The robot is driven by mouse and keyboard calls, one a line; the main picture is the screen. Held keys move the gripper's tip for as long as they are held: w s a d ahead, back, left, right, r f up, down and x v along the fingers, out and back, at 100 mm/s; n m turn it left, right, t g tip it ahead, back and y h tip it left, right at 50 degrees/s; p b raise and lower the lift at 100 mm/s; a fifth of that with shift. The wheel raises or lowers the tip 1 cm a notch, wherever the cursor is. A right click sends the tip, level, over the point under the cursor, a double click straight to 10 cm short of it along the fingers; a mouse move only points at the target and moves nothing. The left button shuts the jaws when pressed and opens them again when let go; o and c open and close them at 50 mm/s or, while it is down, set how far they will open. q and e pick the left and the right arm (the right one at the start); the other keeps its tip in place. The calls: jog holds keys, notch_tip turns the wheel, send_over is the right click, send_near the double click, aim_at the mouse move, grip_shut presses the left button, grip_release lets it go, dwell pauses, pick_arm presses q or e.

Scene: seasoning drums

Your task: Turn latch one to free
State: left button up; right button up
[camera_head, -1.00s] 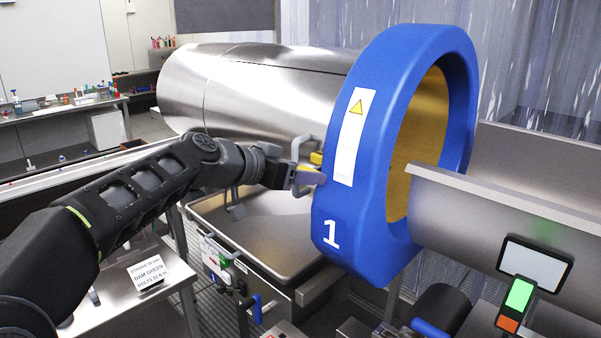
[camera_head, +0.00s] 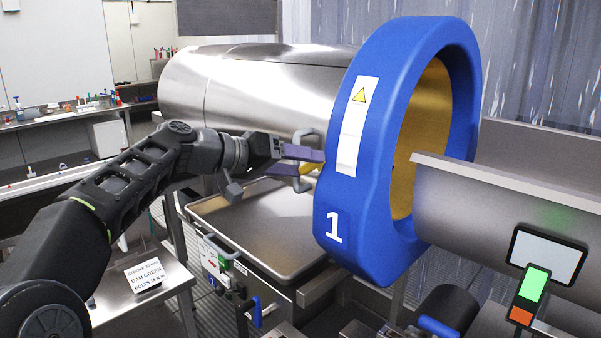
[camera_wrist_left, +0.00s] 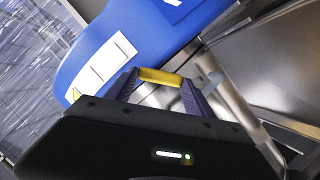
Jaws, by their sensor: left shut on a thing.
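The big blue ring marked 1 (camera_head: 345,205) stands around the mouth of the steel drum (camera_head: 250,85). A small yellow latch handle (camera_head: 309,170) sits at the ring's left edge, partly hidden by my fingers. My left gripper (camera_head: 303,163) reaches it from the left, with its purple fingers at the handle. In the left wrist view, the fingertips (camera_wrist_left: 160,80) are on either side of the yellow bar (camera_wrist_left: 160,75), shut on it. The latch's base is hidden. My right gripper is not in view.
A grey loop handle (camera_head: 304,143) is right beside the fingers. A steel tray (camera_head: 265,250) lies below the drum. A steel chute (camera_head: 480,205) enters the ring from the right, near a screen with a green panel (camera_head: 535,285). A sign (camera_head: 145,274) stands on the lower-left table.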

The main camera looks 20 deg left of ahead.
pick_arm(q)
jog(key=n+h+b, duration=0.2)
jog(key=n, duration=0.1)
jog(key=f+n+b, duration=0.1)
jog(key=n, duration=0.1)
jog(key=shift+w+a+t+h, duration=0.1)
jog(key=shift+a+t+h, duration=0.2)
jog(key=shift+h, duration=0.1)
jog(key=n+h+b, duration=0.1)
jog(key=n+b, duration=0.1)
jog(key=n, duration=0.1)
jog(key=shift+t+b, duration=0.4)
jog(key=shift+n, duration=0.3)
jog(key=o, duration=1.4)
jog(key=shift+s+a+f, duration=0.1)
jog(key=shift+s+a, duration=0.2)
jog(key=b+v, duration=0.1)
jog(key=v, duration=0.6)
jog(key=shift+b, duration=0.3)
